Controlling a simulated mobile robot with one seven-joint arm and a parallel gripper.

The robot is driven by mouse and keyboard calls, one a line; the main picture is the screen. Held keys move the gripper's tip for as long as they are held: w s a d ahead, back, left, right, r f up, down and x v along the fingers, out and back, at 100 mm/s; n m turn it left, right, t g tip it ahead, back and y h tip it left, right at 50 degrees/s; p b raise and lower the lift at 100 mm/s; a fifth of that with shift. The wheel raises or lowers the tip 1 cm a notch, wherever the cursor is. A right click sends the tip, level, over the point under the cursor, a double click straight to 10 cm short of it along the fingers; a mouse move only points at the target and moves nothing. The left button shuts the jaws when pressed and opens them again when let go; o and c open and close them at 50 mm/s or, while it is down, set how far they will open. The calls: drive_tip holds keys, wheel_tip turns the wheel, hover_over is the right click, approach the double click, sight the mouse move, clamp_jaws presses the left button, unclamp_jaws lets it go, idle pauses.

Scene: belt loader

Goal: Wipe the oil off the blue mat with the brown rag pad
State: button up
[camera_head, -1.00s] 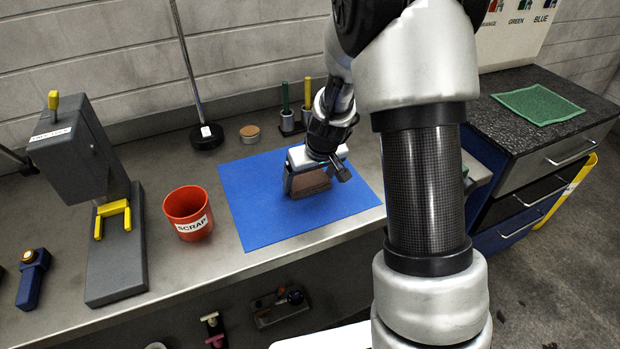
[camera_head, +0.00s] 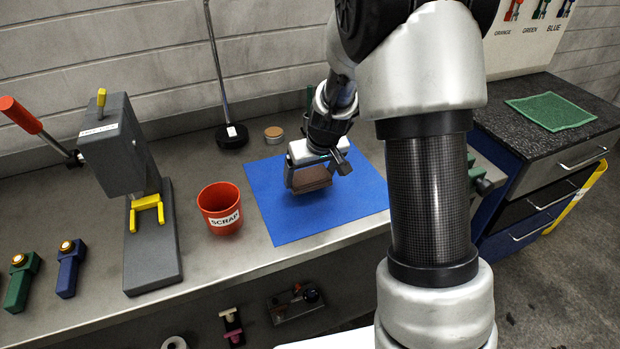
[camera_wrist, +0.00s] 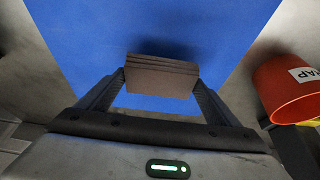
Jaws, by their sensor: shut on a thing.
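The blue mat (camera_head: 290,223) lies flat on the metal bench, and no oil shows on its visible part. My gripper (camera_head: 310,182) is shut on the brown rag pad (camera_head: 313,175) and holds it over the mat. In the wrist view the pad (camera_wrist: 162,75) sits between the two fingers, with the blue mat (camera_wrist: 90,45) behind it and a darker patch beside the pad, which looks like its shadow. The pad appears slightly above the mat. The gripper and arm hide part of the mat's far right.
A red scrap bin (camera_head: 220,207) stands just left of the mat. A grey press (camera_head: 130,170) with a yellow fork is further left, beside green and blue handled parts (camera_head: 68,268). A lamp base (camera_head: 232,136) and a cork-topped jar (camera_head: 273,134) stand behind. A green cloth (camera_head: 550,111) lies on the right cabinet.

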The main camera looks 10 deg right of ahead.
drive_tip(key=shift+r+p, duration=1.3)
drive_tip(key=shift+r, duration=1.1)
drive_tip(key=shift+w+a, duration=0.1)
